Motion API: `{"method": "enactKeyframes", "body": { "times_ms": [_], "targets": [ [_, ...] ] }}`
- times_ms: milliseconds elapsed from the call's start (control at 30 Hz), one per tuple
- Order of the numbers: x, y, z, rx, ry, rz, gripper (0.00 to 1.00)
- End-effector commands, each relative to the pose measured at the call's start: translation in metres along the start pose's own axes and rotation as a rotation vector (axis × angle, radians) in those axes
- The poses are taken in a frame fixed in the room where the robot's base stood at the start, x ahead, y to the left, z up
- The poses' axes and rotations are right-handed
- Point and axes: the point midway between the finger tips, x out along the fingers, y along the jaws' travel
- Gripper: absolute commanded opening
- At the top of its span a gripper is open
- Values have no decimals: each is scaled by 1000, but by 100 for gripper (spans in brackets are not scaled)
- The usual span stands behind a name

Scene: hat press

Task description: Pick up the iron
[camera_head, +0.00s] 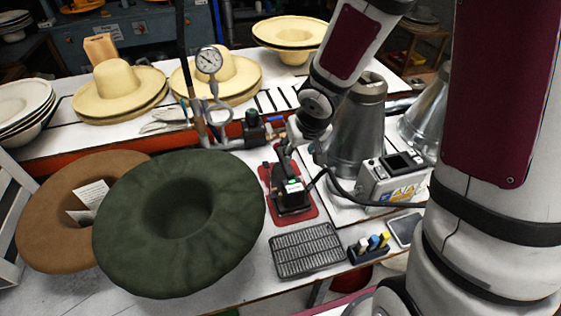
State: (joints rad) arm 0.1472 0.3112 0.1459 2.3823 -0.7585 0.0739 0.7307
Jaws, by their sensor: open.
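The iron (294,203) is a dark, compact shape on a red pad (268,192), right of the green hat. My arm reaches down from the upper right, and my gripper (287,165) is right at the iron, over its upper part. My gripper is open. The dark gripper and dark iron overlap in this view, so the fingertips and the iron's handle are hard to tell apart. I cannot tell whether they touch. The iron rests on the pad.
A dark green hat (130,231) and a brown hat (50,227) lie at left. A metal cone (357,135) and a control box (392,181) stand close at right. A black grate (306,250) lies in front. A pressure gauge (209,61) stands behind.

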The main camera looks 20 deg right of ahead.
Motion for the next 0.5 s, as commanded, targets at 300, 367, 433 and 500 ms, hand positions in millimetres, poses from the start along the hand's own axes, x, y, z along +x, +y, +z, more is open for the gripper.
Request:
{"method": "enactKeyframes", "body": {
  "times_ms": [300,367,433,500],
  "targets": [
    [34,-5,1,-2,-6,-15,46],
    [43,-5,1,-1,-6,-15,46],
    [52,-5,2,0,-7,-14,46],
    [61,-5,2,-1,-7,-15,46]
  ]
}}
